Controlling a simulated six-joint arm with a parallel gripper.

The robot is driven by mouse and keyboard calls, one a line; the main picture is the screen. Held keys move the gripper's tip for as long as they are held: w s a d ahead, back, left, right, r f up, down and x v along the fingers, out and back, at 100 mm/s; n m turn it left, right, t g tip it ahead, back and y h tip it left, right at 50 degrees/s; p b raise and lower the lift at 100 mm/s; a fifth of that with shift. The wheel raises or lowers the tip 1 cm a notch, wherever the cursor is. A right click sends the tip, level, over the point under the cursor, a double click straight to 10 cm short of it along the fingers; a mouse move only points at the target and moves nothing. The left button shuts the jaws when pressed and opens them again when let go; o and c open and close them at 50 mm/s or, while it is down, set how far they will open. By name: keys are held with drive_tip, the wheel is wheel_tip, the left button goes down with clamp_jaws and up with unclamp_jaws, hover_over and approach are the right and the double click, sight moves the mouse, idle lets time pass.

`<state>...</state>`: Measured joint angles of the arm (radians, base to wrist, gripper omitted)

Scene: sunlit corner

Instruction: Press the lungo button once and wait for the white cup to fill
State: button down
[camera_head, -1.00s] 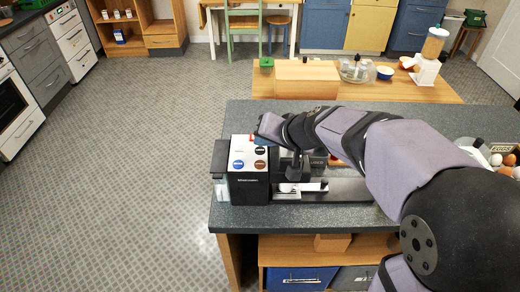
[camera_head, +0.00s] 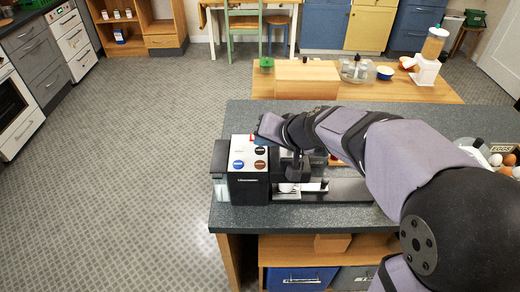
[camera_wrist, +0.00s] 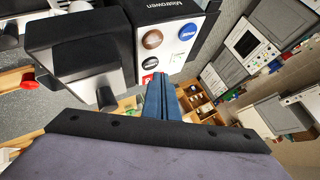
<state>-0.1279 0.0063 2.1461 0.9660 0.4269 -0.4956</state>
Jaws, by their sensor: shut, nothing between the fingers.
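The coffee machine (camera_head: 249,188) stands at the left end of the dark counter. Its white top panel carries round buttons: a blue button (camera_wrist: 188,32), a brown button (camera_wrist: 152,39), a black button (camera_wrist: 154,64) and a red one (camera_wrist: 148,78). Their labels are too small to read, so I cannot tell which is lungo. My gripper (camera_wrist: 160,80) is shut and empty, its blue fingers beside the black and red buttons. I cannot tell whether it touches one. A white shape, possibly the white cup (camera_head: 288,187), is partly hidden beside the machine; its fill is not visible.
The counter (camera_head: 335,215) continues right, with eggs (camera_head: 497,160) in a holder at its far right. A wooden table (camera_head: 400,93) with a wooden box (camera_head: 307,80) stands behind. My arm hides part of the counter. Open floor lies left.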

sight(263, 153)
drive_tip(key=shift+f, duration=0.15)
drive_tip(key=shift+f+b, duration=0.3)
drive_tip(key=shift+b, duration=0.3)
drive_tip(key=shift+f+b, duration=0.35)
drive_tip(key=shift+b, duration=0.1)
idle(0.9)
idle(0.3)
drive_tip(key=shift+r+p, duration=0.55)
drive_tip(key=shift+r, duration=0.25)
drive_tip(key=shift+r+p, duration=2)
drive_tip(key=shift+r, duration=0.5)
